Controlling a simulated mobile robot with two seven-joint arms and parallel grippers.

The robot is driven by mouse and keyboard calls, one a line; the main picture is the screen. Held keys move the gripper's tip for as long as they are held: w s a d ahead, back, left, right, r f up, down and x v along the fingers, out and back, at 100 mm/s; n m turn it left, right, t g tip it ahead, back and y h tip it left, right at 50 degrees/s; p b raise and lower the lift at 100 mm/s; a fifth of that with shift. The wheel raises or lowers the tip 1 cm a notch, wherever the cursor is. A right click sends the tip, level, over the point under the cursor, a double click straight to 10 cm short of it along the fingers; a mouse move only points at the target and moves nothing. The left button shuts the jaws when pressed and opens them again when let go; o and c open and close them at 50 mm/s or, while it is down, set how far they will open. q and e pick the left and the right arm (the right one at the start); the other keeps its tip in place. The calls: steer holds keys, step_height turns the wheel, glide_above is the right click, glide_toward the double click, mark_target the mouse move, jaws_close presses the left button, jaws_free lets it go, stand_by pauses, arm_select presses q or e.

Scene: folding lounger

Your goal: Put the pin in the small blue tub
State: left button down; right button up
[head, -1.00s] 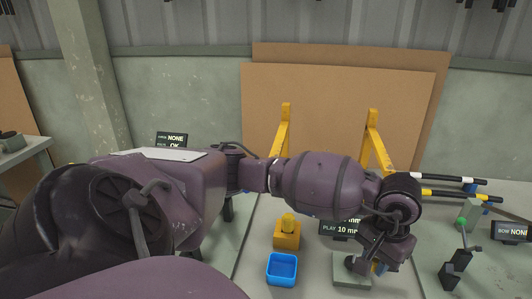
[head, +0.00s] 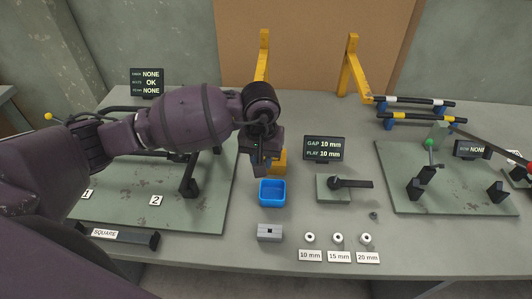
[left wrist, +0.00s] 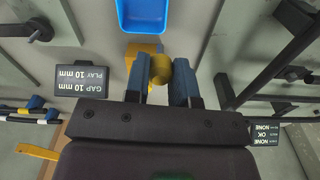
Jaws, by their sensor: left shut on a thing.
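The small blue tub (head: 272,199) stands empty on the table, just in front of my left gripper; part of it also shows in the left wrist view (left wrist: 144,18). My left gripper (head: 262,168) points down beside the yellow block (head: 281,160). In the left wrist view its fingers (left wrist: 166,85) are shut on a yellow round-topped pin (left wrist: 160,69). The yellow block lies right beyond the pin; I cannot tell whether the pin is still seated in it. The gripper hides the pin in the head view. My right gripper is not in view.
A grey block (head: 270,232) and several white rings (head: 338,238) lie in front of the tub. A plate with a black lever (head: 350,184) and a gap display (head: 324,149) stand to the right. Green boards lie on both sides.

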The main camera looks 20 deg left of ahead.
arm_select(q)
steer(key=shift+n, duration=0.7)
steer(key=shift+d+f+p, duration=0.3)
steer(key=shift+d+f, duration=0.2)
steer(key=shift+f, duration=0.5)
steer(key=shift+d+f+p, duration=0.3)
steer(key=shift+d+f, duration=0.15)
steer(key=shift+f, duration=0.5)
steer(key=shift+d+f+p, duration=0.3)
steer(key=shift+d+f, duration=0.2)
steer(key=shift+f, duration=0.5)
steer(key=shift+f+b, duration=0.5)
steer(key=shift+f, duration=0.75)
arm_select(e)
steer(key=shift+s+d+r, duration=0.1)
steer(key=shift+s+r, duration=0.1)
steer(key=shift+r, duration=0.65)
arm_select(q)
steer(key=shift+f+b, duration=0.55)
steer(key=shift+b, duration=0.05)
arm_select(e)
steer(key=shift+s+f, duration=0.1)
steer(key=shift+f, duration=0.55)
arm_select(q)
steer(key=c, duration=0.9)
jaws_free()
